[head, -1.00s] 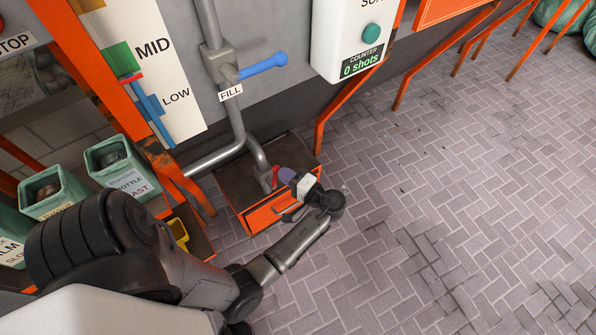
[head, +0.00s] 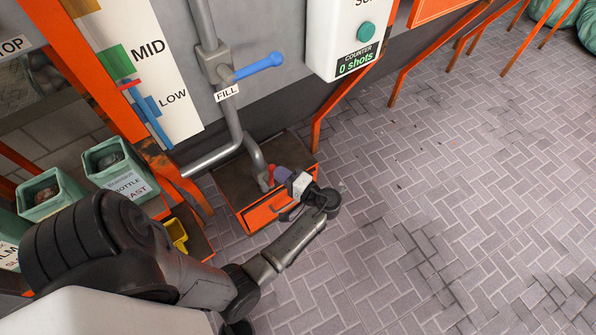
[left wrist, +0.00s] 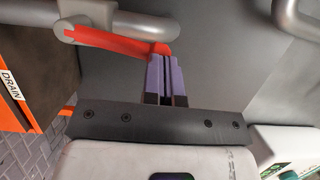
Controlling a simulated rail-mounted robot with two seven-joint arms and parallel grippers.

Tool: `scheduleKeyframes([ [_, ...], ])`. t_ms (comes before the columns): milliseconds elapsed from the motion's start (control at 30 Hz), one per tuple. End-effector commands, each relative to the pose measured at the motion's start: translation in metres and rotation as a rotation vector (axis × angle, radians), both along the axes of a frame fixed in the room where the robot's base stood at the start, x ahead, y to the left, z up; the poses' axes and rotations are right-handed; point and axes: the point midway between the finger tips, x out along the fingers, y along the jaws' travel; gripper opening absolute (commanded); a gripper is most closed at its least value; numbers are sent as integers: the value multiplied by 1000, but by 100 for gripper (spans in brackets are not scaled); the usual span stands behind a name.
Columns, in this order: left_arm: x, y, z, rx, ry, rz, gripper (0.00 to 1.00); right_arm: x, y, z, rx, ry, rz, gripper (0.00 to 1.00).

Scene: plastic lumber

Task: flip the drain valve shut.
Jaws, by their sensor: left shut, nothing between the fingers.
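The drain valve's red lever (left wrist: 118,42) runs from the grey pipe (left wrist: 105,22) at upper left to the fingertips in the left wrist view. In the head view only a bit of the red lever (head: 270,177) shows, low on the pipe above the orange-edged box. My left gripper (head: 279,173) is shut and empty, with its purple fingers right beside the lever. In the left wrist view the fingertips (left wrist: 165,58) meet or overlap the lever's free end; I cannot tell if they touch. My right gripper is not in view.
A white DRAIN label (left wrist: 11,84) sits left of the lever. The blue FILL lever (head: 260,66) is higher on the pipe. Green bins (head: 122,165) and a yellow container (head: 176,234) stand at left. The paved floor (head: 450,200) at right is clear.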

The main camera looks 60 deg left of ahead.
Motion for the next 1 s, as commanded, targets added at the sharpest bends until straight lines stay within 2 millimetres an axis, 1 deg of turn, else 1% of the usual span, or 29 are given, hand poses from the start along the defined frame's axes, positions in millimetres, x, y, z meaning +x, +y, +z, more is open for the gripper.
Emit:
scheduleKeyframes([
  [667, 0, 1, 0, 2, 1, 2, 0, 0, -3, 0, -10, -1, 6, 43],
  [767, 2, -4, 1, 0, 1, 1, 0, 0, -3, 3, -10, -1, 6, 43],
  [867, 7, -16, 2, -3, 1, 1, 0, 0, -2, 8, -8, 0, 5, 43],
  [1000, 15, -37, 2, -4, 2, 0, 0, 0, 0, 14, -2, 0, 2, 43],
])
